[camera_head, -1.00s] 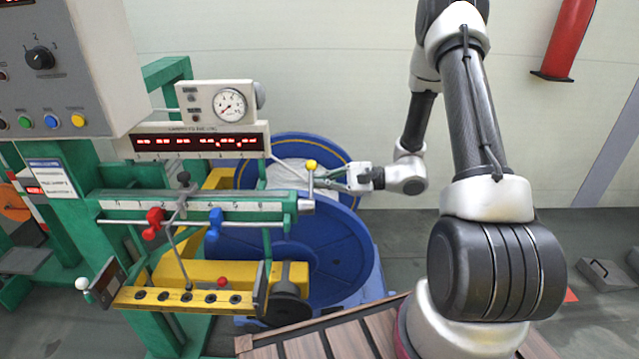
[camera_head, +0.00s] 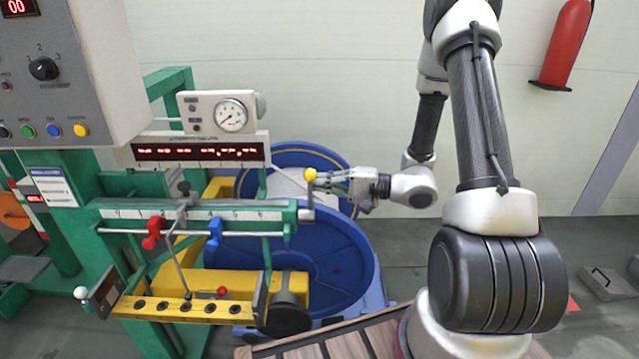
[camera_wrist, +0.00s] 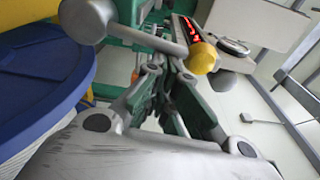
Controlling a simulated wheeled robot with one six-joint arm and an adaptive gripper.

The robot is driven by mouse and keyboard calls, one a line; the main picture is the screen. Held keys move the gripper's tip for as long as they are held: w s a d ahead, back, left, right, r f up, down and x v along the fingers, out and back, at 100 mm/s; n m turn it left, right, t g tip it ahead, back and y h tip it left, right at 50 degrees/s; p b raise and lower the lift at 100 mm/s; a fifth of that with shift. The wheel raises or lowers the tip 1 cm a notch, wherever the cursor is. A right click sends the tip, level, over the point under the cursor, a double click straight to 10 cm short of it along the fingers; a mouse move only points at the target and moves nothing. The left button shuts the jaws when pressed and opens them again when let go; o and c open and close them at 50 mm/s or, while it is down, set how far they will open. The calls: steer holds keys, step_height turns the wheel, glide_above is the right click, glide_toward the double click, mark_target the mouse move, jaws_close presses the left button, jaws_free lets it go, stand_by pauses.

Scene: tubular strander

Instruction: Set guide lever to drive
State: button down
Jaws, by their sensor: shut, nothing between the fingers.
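The guide lever appears to be the short grey lever with a yellow ball knob (camera_head: 310,174), standing upright at the right end of the scaled green rail (camera_head: 200,213). The knob also shows in the wrist view (camera_wrist: 203,58), with a thick grey rod (camera_wrist: 140,38) near it. My gripper (camera_head: 325,179) is shut and empty, just right of the knob in the head view. In the wrist view my gripper (camera_wrist: 168,72) points toward the lever, its fingers just below and left of the knob. I cannot tell whether they touch it.
Red (camera_head: 152,233) and blue (camera_head: 215,232) clamps sit on the rod under the rail. A gauge box (camera_head: 231,115) and red display (camera_head: 200,152) stand above. A large blue reel (camera_head: 330,255) lies behind and below my gripper.

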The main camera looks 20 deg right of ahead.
steer(key=shift+s+a+r, duration=0.15)
steer(key=shift+s+r, duration=0.1)
steer(key=shift+s, duration=0.2)
stand_by(0.4)
